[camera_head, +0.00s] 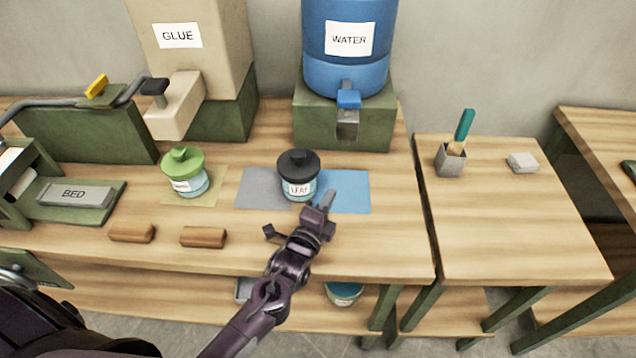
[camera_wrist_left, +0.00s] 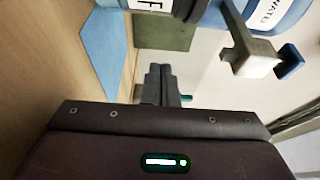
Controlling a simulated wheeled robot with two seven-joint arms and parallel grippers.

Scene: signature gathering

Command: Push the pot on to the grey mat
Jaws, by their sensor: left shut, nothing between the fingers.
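The pot (camera_head: 299,182), with a black lid, a blue body and a LEAF label, stands upright where the grey mat (camera_head: 256,186) meets the blue mat (camera_head: 350,190). It covers the seam between them. My left gripper (camera_head: 329,197) is shut and empty, low over the blue mat, at the pot's right front side. Whether it touches the pot is unclear. In the left wrist view the shut fingers (camera_wrist_left: 161,84) point up the picture, with the pot's label (camera_wrist_left: 150,4) cut off at the top edge and the blue mat (camera_wrist_left: 103,50) at left. My right gripper is not in view.
A green-lidded pot (camera_head: 187,174) stands on a tan mat to the left. Two wooden blocks (camera_head: 203,237) lie near the front edge. The water tank (camera_head: 348,75) with its tap stands behind the pot, the glue dispenser (camera_head: 176,105) at back left. The bench's right front is clear.

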